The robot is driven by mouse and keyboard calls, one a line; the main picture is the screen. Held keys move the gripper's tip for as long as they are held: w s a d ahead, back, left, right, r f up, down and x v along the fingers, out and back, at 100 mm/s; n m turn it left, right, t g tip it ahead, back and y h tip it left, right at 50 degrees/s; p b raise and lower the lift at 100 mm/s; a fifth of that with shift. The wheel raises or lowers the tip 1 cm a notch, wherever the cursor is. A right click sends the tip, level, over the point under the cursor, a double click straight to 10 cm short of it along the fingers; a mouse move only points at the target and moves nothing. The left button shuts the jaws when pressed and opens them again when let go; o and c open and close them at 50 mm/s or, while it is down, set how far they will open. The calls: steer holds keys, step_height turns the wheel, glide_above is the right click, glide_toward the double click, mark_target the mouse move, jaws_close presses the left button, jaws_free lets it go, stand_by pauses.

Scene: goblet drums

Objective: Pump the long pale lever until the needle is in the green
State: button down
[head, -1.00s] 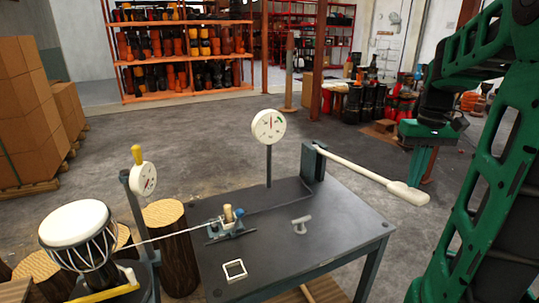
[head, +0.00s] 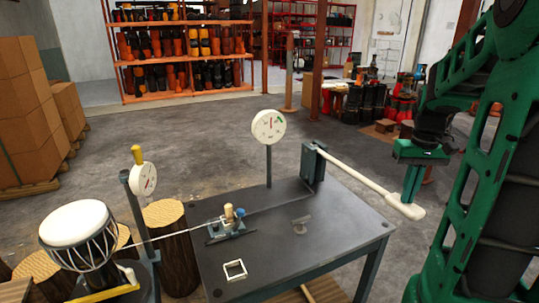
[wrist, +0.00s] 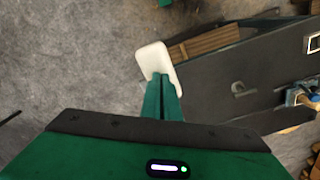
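The long pale lever (head: 352,176) slopes down to the right from a dark post (head: 311,163) on the table, past the table's right edge. Its flat white end (head: 402,207) also shows in the wrist view (wrist: 153,58). My gripper (head: 409,200) points down at this end, its fingertips at the top of it. In the wrist view my gripper's fingers (wrist: 162,85) are together, with nothing seen between them. A round white gauge (head: 268,127) stands on a pole, with a green mark at its upper right. Its needle is too small to read surely.
The dark table (head: 300,250) holds a small clamp device (head: 227,224), a grey T-shaped piece (head: 301,224) and a white square frame (head: 235,270). A white-headed drum (head: 75,224) and log stumps (head: 165,213) stand left. Floor behind the table is clear.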

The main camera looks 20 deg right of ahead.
step_height(320, 180, down, 12)
steer(key=r, duration=1.7)
steer(key=shift+s+r, duration=0.2)
steer(key=shift+s, duration=0.05)
stand_by(0.6)
steer(key=shift+r, duration=2.45)
steer(key=s+a+f+m, duration=0.1)
steer(key=s+a+f, duration=1.1)
steer(key=a, duration=0.4)
steer(key=shift+s+f, duration=0.35)
steer(key=shift+s, duration=0.2)
